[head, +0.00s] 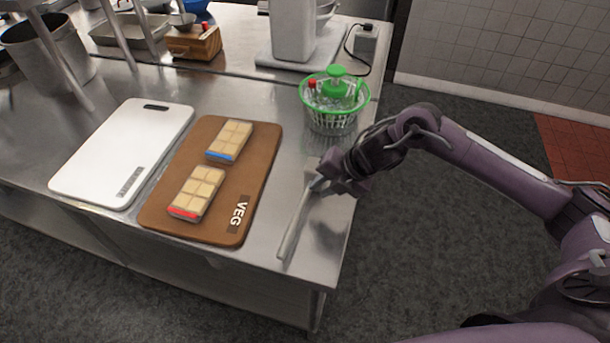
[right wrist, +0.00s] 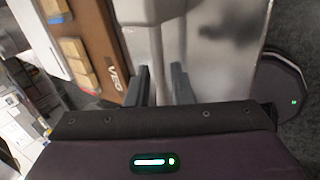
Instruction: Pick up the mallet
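A long, slim, silver-grey tool (head: 294,226), which I take to be the mallet, lies on the steel counter near its right edge. Its far end is partly hidden by my right gripper (head: 319,185), which is low over the counter at that end. In the right wrist view, the two dark fingers of the right gripper (right wrist: 161,85) stand apart with a gap between them. A pale grey metal piece (right wrist: 148,10) shows just beyond the fingers, probably part of the mallet. I cannot tell whether the fingers touch it. My left gripper is not in view.
A green-topped basket (head: 331,118) stands just behind my gripper. The steel counter (head: 270,98) ends right of the tool; open floor lies beyond.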

